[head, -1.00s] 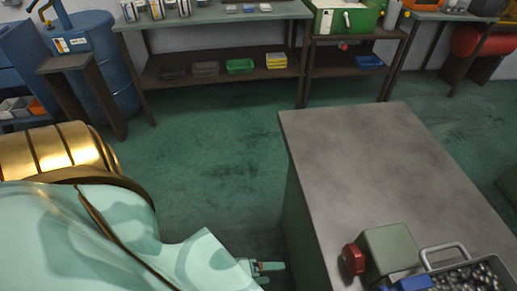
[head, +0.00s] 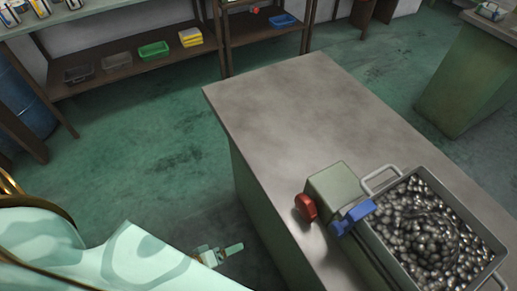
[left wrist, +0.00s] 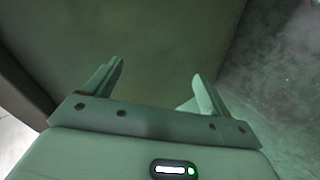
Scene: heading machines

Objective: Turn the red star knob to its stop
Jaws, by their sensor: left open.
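The red star knob (head: 306,208) sits on the left face of a grey-green box (head: 338,188) on the grey worktop. A blue part (head: 352,217) is at the box's front right corner. My left gripper (head: 233,250) is low beside the worktop's left side, to the left of the knob and apart from it. In the left wrist view its two fingers (left wrist: 157,85) are spread with nothing between them. My right gripper is not in view.
A grey tray (head: 385,237) full of shiny metal pieces stands right of the box. The worktop (head: 300,105) is bare behind the box. A shelf with bins (head: 153,50) stands at the back, a green cabinet (head: 465,80) at right. The floor (head: 150,150) between is clear.

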